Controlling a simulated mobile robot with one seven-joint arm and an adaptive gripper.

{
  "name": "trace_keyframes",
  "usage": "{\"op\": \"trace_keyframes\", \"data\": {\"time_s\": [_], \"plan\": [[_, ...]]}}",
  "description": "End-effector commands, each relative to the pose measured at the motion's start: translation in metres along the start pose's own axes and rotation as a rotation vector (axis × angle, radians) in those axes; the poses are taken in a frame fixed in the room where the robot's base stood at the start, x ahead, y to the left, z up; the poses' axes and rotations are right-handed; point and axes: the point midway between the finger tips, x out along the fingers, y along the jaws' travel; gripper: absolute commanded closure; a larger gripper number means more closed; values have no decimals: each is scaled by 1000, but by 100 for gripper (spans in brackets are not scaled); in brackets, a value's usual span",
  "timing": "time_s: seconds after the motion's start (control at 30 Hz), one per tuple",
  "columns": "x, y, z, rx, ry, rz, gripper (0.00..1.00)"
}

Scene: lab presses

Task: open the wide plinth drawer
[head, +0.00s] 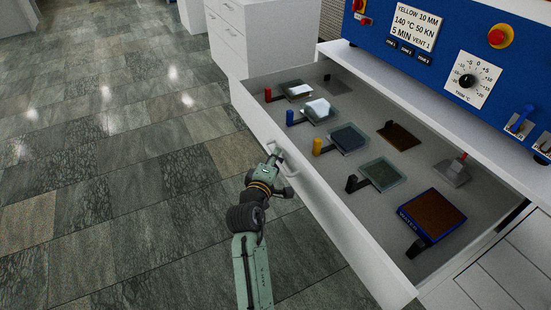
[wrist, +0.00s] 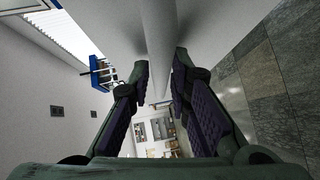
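The wide plinth drawer (head: 318,212) stands pulled far out from under the blue press, its inside open to view. Its pale bar handle (head: 290,168) is on the front face. My gripper (head: 275,156) is at this handle, reaching in from the floor side. In the wrist view the handle bar (wrist: 158,30) runs between the two fingers of my gripper (wrist: 160,72), which close in on it from both sides. The exact finger contact is hard to see.
The drawer holds several handled plates, among them a blue-framed brown one (head: 433,215) and a yellow-handled one (head: 347,138). A white cabinet (head: 232,40) stands behind the drawer's far end. The tiled floor (head: 110,170) to the left is clear.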

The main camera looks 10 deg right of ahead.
Motion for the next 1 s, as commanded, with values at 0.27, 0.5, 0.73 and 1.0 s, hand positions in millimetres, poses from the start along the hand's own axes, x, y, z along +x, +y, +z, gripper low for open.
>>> {"op": "trace_keyframes", "data": {"time_s": [0.27,0.5,0.73,1.0], "plan": [[0,0,1,-1,-1,0,70],[-5,-1,0,-1,-1,-1,70],[-45,-1,0,-2,2,-2,70],[-99,-1,0,-1,0,-3,70]]}}
